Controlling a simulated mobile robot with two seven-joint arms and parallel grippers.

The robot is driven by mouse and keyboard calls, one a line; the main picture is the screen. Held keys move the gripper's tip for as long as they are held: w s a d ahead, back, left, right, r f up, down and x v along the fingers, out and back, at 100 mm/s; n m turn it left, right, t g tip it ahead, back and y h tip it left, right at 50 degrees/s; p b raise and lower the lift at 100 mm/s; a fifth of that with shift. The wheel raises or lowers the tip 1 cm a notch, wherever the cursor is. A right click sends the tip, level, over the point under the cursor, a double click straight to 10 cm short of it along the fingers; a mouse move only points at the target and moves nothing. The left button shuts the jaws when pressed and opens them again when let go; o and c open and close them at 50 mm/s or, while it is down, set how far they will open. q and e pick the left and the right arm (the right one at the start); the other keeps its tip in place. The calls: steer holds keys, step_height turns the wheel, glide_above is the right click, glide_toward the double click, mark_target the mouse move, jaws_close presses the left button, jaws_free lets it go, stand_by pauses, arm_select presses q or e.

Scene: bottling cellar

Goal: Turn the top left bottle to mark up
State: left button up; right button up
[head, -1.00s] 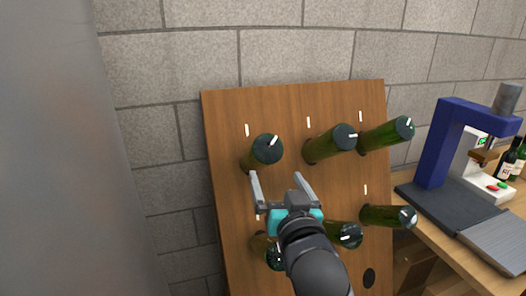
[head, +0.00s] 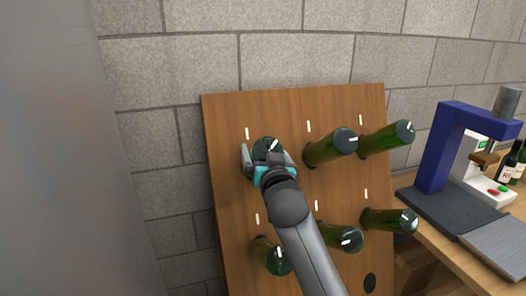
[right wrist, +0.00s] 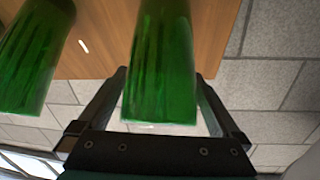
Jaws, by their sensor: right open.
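The top left bottle (head: 262,143) is green and sticks out neck-first from the wooden board, its base facing me. A white mark on its base shows above my gripper and slants up to the right. A white line (head: 247,133) is on the board above it. My right gripper (head: 267,157) is open at this bottle, with one finger on each side. In the right wrist view the bottle (right wrist: 160,60) stands between the two fingers, with light gaps beside it near the base. My gripper hides the lower part of the base in the head view. My left gripper is not in view.
Other green bottles stick out of the board (head: 225,200): two to the right in the top row (head: 330,147), several below (head: 272,257). A neighbouring bottle (right wrist: 35,55) is close in the right wrist view. A bench with a blue press (head: 437,150) stands at right.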

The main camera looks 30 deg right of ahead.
steer(key=shift+w+d, duration=0.2)
steer(key=shift+w, duration=0.3)
steer(key=shift+c, duration=0.2)
steer(key=c, duration=1)
steer(key=n+y+p, duration=0.3)
steer(key=n+p, duration=0.2)
steer(key=n+y+p, duration=0.2)
steer(key=n, duration=0.1)
steer(key=shift+a+r+t+y+p, duration=0.15)
steer(key=shift+a+t+y+p, duration=0.15)
steer(key=shift+t+p, duration=0.1)
steer(key=shift+a+f+n+g+y+p, duration=0.15)
steer(key=shift+n+y+p, duration=0.5)
steer(key=shift+n, duration=0.4)
steer(key=shift+a+f+n+g+y+p, duration=0.15)
steer(key=shift+n+y+p, duration=0.45)
steer(key=shift+n, duration=0.45)
steer(key=o, duration=1)
steer(key=shift+o, duration=0.2)
